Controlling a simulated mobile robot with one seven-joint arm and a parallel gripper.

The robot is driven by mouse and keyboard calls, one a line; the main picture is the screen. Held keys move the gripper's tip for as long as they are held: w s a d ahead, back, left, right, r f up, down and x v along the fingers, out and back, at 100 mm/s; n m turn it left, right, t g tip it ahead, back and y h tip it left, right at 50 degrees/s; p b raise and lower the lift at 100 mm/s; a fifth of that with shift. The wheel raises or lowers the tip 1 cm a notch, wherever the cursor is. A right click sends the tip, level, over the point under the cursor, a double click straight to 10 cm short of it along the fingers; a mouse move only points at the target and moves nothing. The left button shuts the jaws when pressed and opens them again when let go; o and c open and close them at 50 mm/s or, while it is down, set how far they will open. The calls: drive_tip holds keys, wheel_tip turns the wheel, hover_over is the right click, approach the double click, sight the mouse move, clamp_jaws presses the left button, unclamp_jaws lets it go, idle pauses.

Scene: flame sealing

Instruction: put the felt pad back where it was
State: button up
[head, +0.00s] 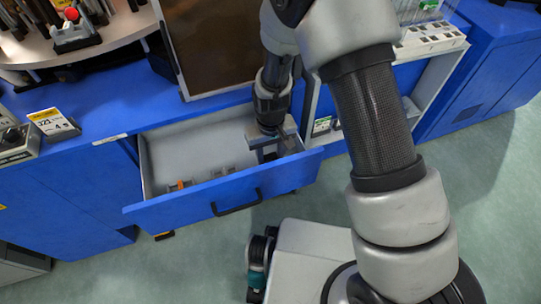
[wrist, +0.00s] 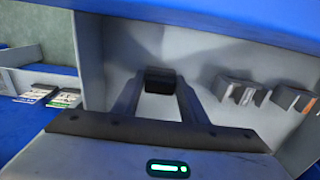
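A small black block, which looks like the felt pad (wrist: 160,80), sits between my fingertips in the wrist view. Both fingers appear to touch its sides. My gripper (head: 276,148) points down into the right end of the open blue drawer (head: 225,192) in the head view. The pad is hard to make out there, behind my gripper. The pale drawer floor lies beyond the pad in the wrist view; I cannot tell whether the pad touches it.
Small grey slotted blocks (wrist: 242,92) lie in the drawer; one group has an orange piece (head: 183,184). A dark framed panel (head: 218,45) stands on the blue cabinet behind. An open shelf compartment (head: 322,126) with small boxes is at right.

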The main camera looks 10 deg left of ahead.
drive_tip(key=o, duration=0.4)
drive_tip(key=shift+r, duration=0.1)
wheel_tip(320, 180, up, 12)
drive_tip(key=p, duration=0.3)
wheel_tip(320, 180, up, 10)
drive_tip(key=f+m+t, duration=0.1)
hover_over(271, 157)
drive_tip(key=w+d, duration=0.2)
drive_tip(key=d, duration=0.3)
drive_tip(key=s+d+r+m+t, duration=0.1)
drive_tip(key=s+d+r, duration=0.3)
drive_tip(key=d+r, duration=0.2)
drive_tip(key=s+d+r+m+t, duration=0.2)
drive_tip(key=s+d+r, duration=0.3)
drive_tip(key=d+r, duration=0.1)
drive_tip(key=s+d+r+m+t, duration=0.1)
drive_tip(key=s+d+r+m, duration=0.1)
drive_tip(key=s+d+r, duration=0.2)
drive_tip(key=shift+s+d+r+t, duration=0.15)
drive_tip(key=shift+d+r, duration=0.5)
drive_tip(key=shift+r, duration=0.35)
drive_tip(key=shift+s+d+r+t, duration=0.15)
drive_tip(key=shift+d+r, duration=0.45)
drive_tip(key=shift+r, duration=0.35)
